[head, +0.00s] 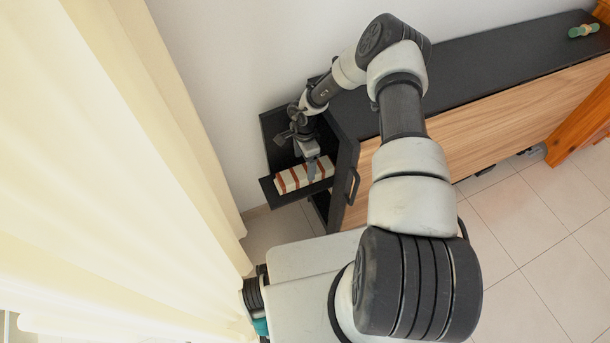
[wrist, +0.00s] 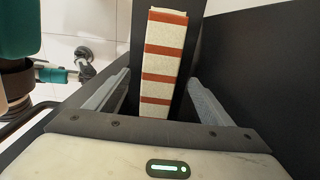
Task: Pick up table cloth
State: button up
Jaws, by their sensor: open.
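The table cloth (head: 304,176) is a folded, cream strip with red-brown stripes. It lies on a black shelf (head: 284,199) of the cabinet at the left end. In the wrist view the cloth (wrist: 164,62) runs lengthwise away from me on the dark surface, between the fingers. My gripper (head: 311,170) is over the cloth in the head view. In the wrist view my gripper (wrist: 160,88) is open, with one finger on each side of the cloth. The cloth's near end is hidden behind the gripper body. I cannot tell whether the fingers touch it.
Cream curtains (head: 110,150) hang at the left. Tiled floor (head: 535,240) is clear at the right.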

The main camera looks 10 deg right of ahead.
aim_at(305, 171)
notch_tip(305, 171, down, 4)
jog(key=shift+d+b, duration=0.1)
jog(key=shift+b, duration=0.25)
jog(key=c, duration=1.3)
jog(key=shift+c, duration=0.3)
jog(key=shift+r, duration=0.2)
